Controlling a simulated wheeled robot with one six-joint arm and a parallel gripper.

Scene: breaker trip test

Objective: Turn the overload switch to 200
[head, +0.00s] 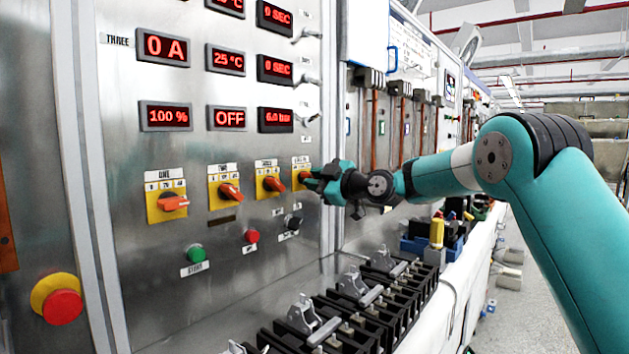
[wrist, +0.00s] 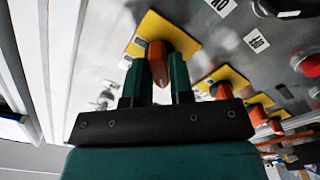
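Four-in-a-row style yellow-plated rotary switches with orange knobs line the steel panel. The rightmost switch (head: 303,175) is at my gripper (head: 318,181); its small label is too blurred to read, so I cannot confirm it is the overload switch. The knob's pointing direction and the scale are too hidden to read.
Switches labelled ONE (head: 172,202) and TWO (head: 228,190), and a third (head: 271,183), are to the left. Below are a green button (head: 195,253), a red button (head: 252,236) and a black knob (head: 293,222). A red emergency button (head: 62,306) is lower left. Black breakers (head: 352,290) stand below the panel.

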